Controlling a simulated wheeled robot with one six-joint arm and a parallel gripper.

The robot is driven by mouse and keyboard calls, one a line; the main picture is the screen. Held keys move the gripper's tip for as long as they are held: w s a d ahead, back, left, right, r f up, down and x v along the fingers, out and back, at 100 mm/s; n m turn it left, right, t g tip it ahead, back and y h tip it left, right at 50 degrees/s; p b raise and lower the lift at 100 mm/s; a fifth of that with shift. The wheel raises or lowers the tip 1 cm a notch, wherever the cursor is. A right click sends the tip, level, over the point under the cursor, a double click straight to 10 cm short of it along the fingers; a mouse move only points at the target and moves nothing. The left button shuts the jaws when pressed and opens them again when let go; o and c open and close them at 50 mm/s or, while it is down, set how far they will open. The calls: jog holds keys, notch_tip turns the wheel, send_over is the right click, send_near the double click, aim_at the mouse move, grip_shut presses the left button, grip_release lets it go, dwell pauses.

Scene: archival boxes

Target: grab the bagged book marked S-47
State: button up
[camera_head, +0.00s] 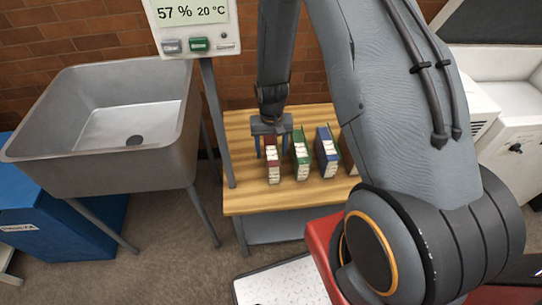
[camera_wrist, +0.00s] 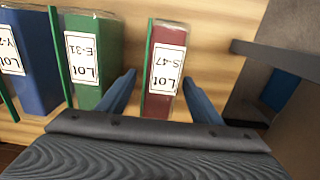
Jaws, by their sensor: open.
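The bagged book marked S-47 (camera_wrist: 163,72) is dark red with a white label and stands upright on the wooden table. In the head view it is the leftmost of the row of books (camera_head: 272,162). My gripper (camera_wrist: 160,92) is open in the wrist view, with one blue finger on each side of the red book. In the head view my gripper (camera_head: 271,142) reaches down over the red book from behind. The fingers look apart from the book's sides. The lower end of the red book is partly hidden behind the gripper body in the wrist view.
A green book marked E-31 (camera_wrist: 88,62) stands close beside the left finger, and a blue book (camera_wrist: 30,60) is beyond it. The wooden table (camera_head: 243,190) has bare room left of the red book. A metal sink (camera_head: 60,150) and a display post (camera_head: 213,120) stand left.

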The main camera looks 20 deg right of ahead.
jog(key=shift+f, duration=0.55)
grip_shut()
jog(key=shift+w+r, duration=0.1)
jog(key=shift+r, duration=0.05)
